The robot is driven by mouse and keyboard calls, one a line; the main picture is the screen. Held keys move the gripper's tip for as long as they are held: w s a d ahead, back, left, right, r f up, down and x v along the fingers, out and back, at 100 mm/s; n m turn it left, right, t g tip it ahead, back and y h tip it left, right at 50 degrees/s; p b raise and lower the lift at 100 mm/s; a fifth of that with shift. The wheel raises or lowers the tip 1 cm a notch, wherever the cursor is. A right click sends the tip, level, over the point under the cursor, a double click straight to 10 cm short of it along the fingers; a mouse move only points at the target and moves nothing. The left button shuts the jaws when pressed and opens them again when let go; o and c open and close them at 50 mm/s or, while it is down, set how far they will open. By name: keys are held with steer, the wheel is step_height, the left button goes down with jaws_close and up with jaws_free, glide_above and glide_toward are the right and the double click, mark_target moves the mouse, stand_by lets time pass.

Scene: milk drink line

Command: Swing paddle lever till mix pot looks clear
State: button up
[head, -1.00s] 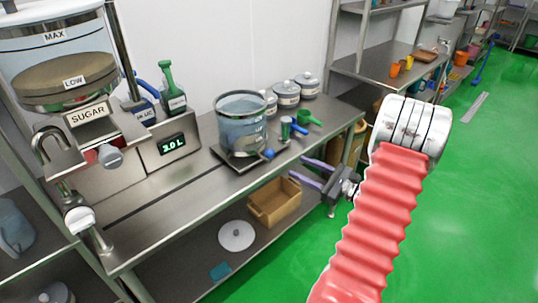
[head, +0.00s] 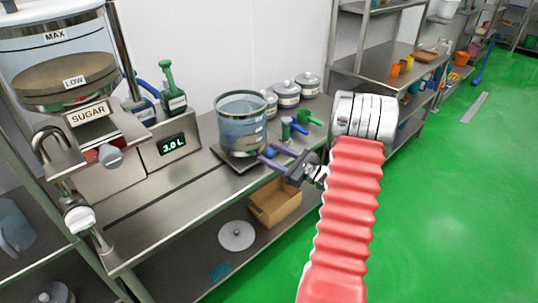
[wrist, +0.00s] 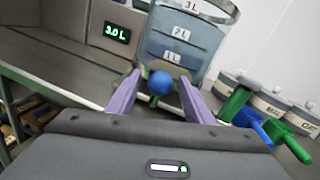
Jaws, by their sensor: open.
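The mix pot (head: 242,125) is a clear vessel with a metal rim on a dark plate on the steel bench. Its contents look bluish and cloudy; the wrist view shows its wall (wrist: 183,48) with 1 L, 2 L and 3 L marks. The paddle lever's blue ball knob (wrist: 160,83) sticks out low at the pot's front. My gripper (head: 268,156) is open, with its purple fingers on either side of the knob. In the wrist view my gripper (wrist: 160,92) shows gaps between each finger and the knob.
A sugar hopper (head: 65,75) and a display (head: 172,144) reading 3.0 L stand left of the pot. Green and blue scoops (head: 290,130) and lidded tins (head: 287,93) stand close on the right. A cardboard box (head: 275,203) sits on the shelf below.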

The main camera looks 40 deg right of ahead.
steer(key=shift+w+a, duration=0.1)
steer(key=shift+w, duration=0.35)
